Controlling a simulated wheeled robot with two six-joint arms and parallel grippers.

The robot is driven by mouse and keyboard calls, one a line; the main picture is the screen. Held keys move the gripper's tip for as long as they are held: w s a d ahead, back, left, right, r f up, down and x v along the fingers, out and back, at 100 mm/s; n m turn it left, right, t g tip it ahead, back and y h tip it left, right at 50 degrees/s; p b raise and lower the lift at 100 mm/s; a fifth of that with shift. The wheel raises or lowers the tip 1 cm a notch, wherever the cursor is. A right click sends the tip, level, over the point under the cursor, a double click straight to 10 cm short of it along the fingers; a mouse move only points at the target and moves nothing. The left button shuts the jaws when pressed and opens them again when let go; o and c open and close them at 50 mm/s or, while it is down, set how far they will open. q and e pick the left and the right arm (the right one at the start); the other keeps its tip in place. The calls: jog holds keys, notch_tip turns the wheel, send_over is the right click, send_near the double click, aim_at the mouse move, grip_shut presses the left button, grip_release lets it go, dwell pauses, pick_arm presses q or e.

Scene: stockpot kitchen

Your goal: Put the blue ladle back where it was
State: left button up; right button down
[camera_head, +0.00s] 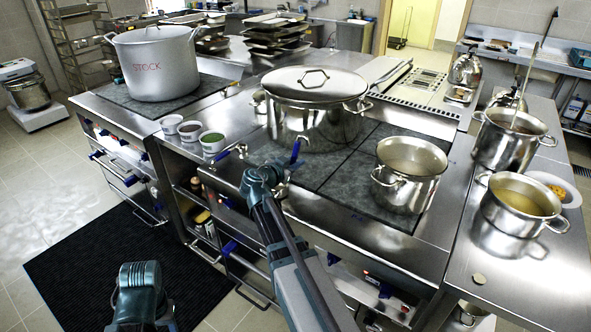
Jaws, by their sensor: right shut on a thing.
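My right gripper (284,180) is at the front edge of the middle stove, just in front of the large lidded pot. It is shut on a narrow blue piece (296,150) that stands up beside it, against the pot's lower side. I take this to be part of the blue ladle; the rest of the ladle is not clearly visible, and no bowl can be made out. My right arm hides part of the stove front. My left gripper is not in view; only a part of my left arm shows at the lower left.
The lidded pot (318,120) and an open pot (409,172) stand on the middle stove. A STOCK pot (158,70) is at the left. Several small tubs (189,131) line the counter. Two open pots (522,205) stand on the right counter (500,285), whose front is mostly clear.

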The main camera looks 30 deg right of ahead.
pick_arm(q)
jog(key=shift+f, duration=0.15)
pick_arm(e)
jog(key=shift+f, duration=0.1)
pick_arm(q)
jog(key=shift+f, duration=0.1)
pick_arm(e)
jog(key=shift+f, duration=0.1)
jog(key=shift+f, duration=0.15)
jog(key=c, duration=0.8)
grip_release()
jog(key=shift+r, duration=0.2)
pick_arm(q)
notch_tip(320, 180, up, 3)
jog(key=p, duration=0.3)
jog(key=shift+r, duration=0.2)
pick_arm(e)
jog(key=v, duration=1.2)
jog(key=shift+a+f, duration=0.1)
